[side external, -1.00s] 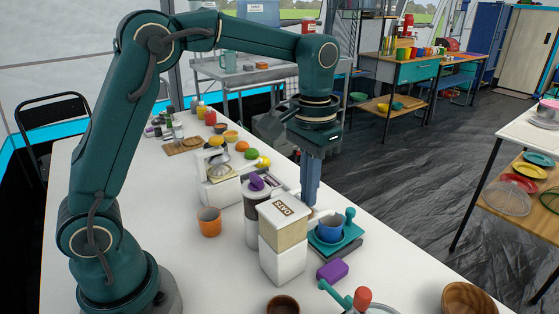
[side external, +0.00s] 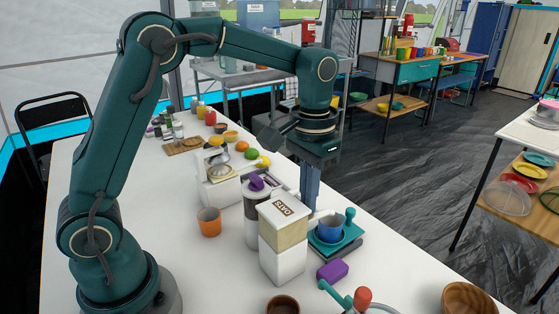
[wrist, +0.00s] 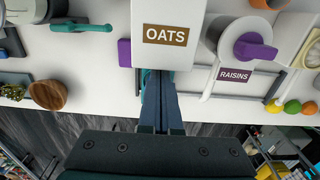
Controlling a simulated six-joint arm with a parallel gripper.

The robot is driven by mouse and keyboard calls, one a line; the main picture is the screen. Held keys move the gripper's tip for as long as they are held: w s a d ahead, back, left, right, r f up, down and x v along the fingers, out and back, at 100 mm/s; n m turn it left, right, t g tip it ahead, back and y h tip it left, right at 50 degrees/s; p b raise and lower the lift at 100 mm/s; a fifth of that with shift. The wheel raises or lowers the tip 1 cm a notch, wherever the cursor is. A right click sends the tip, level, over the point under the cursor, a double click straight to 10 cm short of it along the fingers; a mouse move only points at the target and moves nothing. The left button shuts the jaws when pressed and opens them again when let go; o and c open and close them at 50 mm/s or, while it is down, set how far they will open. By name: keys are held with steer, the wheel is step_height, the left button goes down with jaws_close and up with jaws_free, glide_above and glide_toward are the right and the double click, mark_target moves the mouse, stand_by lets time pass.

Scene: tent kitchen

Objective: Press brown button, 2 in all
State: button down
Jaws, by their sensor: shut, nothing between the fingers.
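I cannot make out a brown button in either view; the area at my fingertips is partly hidden. My gripper (side external: 311,205) is shut and empty, pointing down just behind the white oats canister (side external: 283,250). In the wrist view my gripper (wrist: 158,78) reaches to the near edge of the oats canister (wrist: 165,15), whose tips it partly hides. I cannot tell whether the fingertips touch anything.
A raisins canister (side external: 256,205) with a purple lid stands left of the oats. A purple block (side external: 332,271) lies in front of the teal stand.

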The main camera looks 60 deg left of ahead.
steer(key=shift+f, duration=0.3)
steer(key=shift+r, duration=0.55)
steer(key=shift+f, duration=0.55)
stand_by(0.3)
steer(key=shift+r, duration=0.55)
stand_by(0.4)
steer(key=shift+r, duration=3)
